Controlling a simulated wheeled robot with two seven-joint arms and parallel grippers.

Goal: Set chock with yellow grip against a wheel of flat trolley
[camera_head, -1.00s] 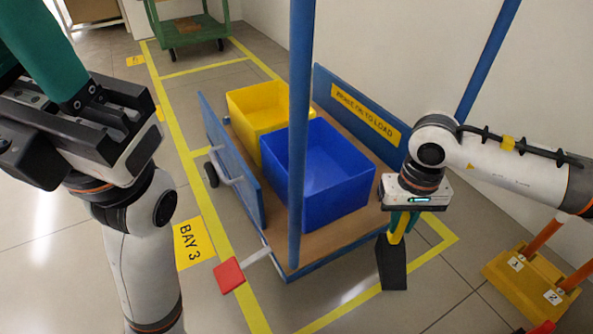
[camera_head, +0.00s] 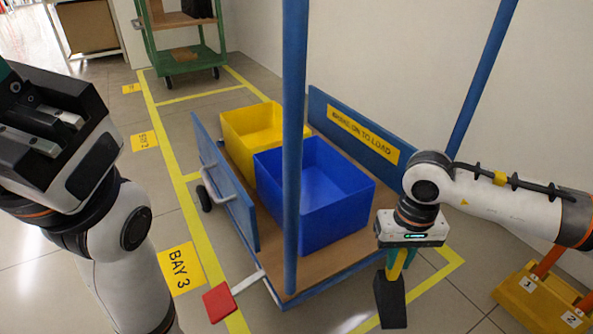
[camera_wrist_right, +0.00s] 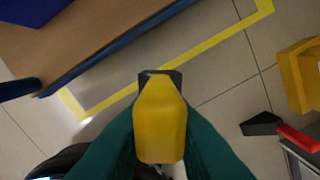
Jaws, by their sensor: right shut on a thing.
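The chock is a black wedge (camera_head: 390,301) with a yellow grip (camera_head: 396,262); the grip (camera_wrist_right: 160,120) fills the middle of the right wrist view. My right gripper (camera_head: 402,256) is shut on the grip, with the wedge hanging below. The chock is right of the flat trolley's (camera_head: 330,276) front corner, apart from the deck; whether it touches the floor I cannot tell. One trolley wheel (camera_head: 204,198) shows at the left side; the near right wheels are hidden.
A yellow bin (camera_head: 235,140) and blue bin (camera_head: 318,212) stand on the trolley. A red pedal (camera_head: 220,302) sticks out front left. A yellow rack (camera_head: 535,302) stands right; near it lies a black wedge (camera_wrist_right: 262,124) with a red part. A green cart (camera_head: 185,62) stands behind.

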